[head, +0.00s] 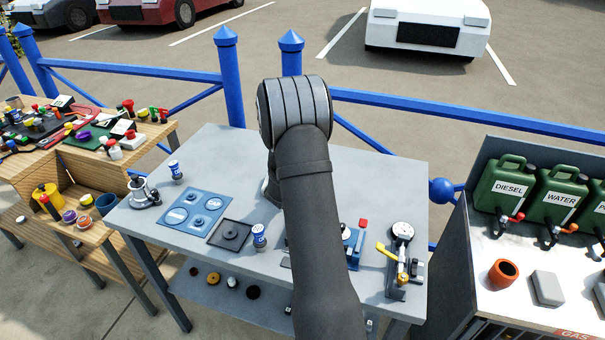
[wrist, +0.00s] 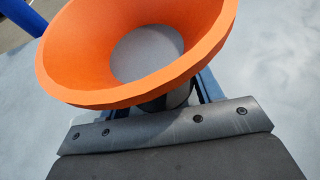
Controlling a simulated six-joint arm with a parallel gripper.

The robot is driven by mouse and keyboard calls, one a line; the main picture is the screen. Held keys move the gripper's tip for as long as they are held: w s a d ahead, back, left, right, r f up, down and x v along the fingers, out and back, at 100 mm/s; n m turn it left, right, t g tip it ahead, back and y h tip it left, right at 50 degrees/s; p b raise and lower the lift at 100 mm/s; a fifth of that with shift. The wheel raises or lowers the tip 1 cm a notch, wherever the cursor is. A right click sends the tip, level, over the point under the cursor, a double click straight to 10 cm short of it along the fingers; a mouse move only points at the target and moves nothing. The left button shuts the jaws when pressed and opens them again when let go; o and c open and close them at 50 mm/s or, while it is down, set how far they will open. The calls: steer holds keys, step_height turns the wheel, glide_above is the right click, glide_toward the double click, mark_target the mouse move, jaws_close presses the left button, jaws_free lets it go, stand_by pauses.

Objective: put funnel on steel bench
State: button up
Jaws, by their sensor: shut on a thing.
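The orange funnel (wrist: 80,70) fills the top of the wrist view with its wide mouth toward the camera. My gripper (wrist: 172,100) is shut on the funnel's narrow lower part, mostly hidden under the rim. A pale grey surface shows through the funnel and around it; how far below it lies I cannot tell. The steel bench (head: 223,160) is the grey table in the middle of the head view. My arm crosses over it and hides the gripper and the funnel there.
On the bench stand a blue panel with round recesses (head: 195,209), a black square tray (head: 230,234), small blue-white cans (head: 259,236) and a gauge stand (head: 401,245) at right. The bench's back left is clear. A wooden bench (head: 80,158) is left; green jerrycans (head: 501,185) are right.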

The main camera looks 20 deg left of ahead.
steer(key=shift+f, duration=0.15)
steer(key=o, duration=0.8)
steer(key=shift+r, duration=0.2)
steer(key=v, duration=1.1)
steer(key=shift+s, duration=0.2)
steer(key=o, duration=0.3)
steer(key=shift+s+r, duration=0.15)
steer(key=shift+s, duration=0.15)
